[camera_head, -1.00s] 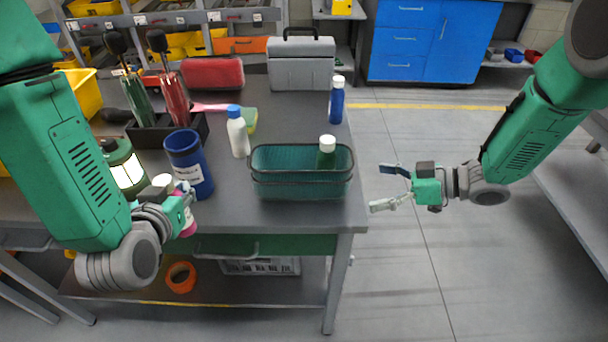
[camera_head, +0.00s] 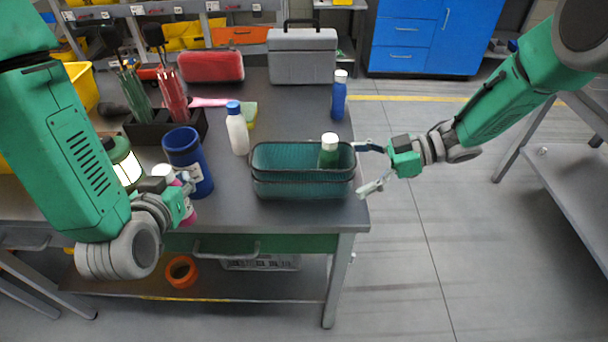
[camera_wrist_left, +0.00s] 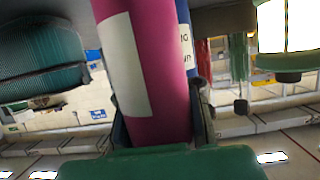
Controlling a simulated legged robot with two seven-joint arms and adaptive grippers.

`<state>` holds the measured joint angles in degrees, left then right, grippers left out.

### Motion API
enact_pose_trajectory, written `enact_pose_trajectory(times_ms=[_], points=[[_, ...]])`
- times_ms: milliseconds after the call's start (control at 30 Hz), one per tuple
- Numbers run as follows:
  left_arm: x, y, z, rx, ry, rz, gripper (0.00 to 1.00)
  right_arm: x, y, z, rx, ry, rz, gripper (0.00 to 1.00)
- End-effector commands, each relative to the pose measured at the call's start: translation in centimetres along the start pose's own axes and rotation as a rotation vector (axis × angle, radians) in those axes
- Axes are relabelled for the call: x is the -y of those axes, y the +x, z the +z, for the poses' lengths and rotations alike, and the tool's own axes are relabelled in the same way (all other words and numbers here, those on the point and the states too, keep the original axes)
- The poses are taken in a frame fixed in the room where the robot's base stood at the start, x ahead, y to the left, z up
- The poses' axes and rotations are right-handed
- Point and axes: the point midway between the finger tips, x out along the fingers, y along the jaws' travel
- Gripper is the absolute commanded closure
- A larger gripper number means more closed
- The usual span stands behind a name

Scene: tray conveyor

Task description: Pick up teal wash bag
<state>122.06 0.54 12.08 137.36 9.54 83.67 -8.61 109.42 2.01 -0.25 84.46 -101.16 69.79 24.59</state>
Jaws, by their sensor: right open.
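The teal wash bag (camera_head: 275,187) is an open-topped, mesh-sided container near the table's front right corner in the head view. It also shows at the left of the left wrist view (camera_wrist_left: 40,62). A green bottle with a white cap (camera_head: 329,152) stands up out of its right part. My right gripper (camera_head: 361,169) is open at the bag's right end, fingers pointing left; I cannot tell whether they touch it. My left gripper (camera_head: 188,192) is shut on a magenta bottle (camera_wrist_left: 150,70) with a pale label, near the table's front edge.
Left of the bag stand a white bottle with a blue cap (camera_head: 237,132), a blue cup (camera_head: 187,155) and a lit lantern (camera_head: 126,165). A blue bottle (camera_head: 339,98), a grey case (camera_head: 302,58) and a red case (camera_head: 212,66) are behind. Right of the table is open floor.

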Motion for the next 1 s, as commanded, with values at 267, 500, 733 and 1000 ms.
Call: enact_pose_trajectory(times_ms=[267, 500, 733, 1000], points=[[0.0, -0.2, -0.5, 0.000, 0.000, 0.000, 1.00, 0.0, 3.7, 0.4, -0.001, 0.000, -0.002, 0.04], [0.0, -0.2, -0.5, -0.001, 0.000, 0.000, 1.00, -0.1, 5.0, 0.4, 0.000, -0.001, 0.001, 0.04], [0.0, -0.2, -0.5, -0.001, 0.000, 0.000, 1.00, -0.1, 4.9, 0.4, 0.000, 0.000, 0.001, 0.53], [0.0, -0.2, -0.5, 0.000, 0.000, 0.000, 1.00, -0.1, 4.9, 0.4, -0.001, -0.001, 0.001, 0.57]])
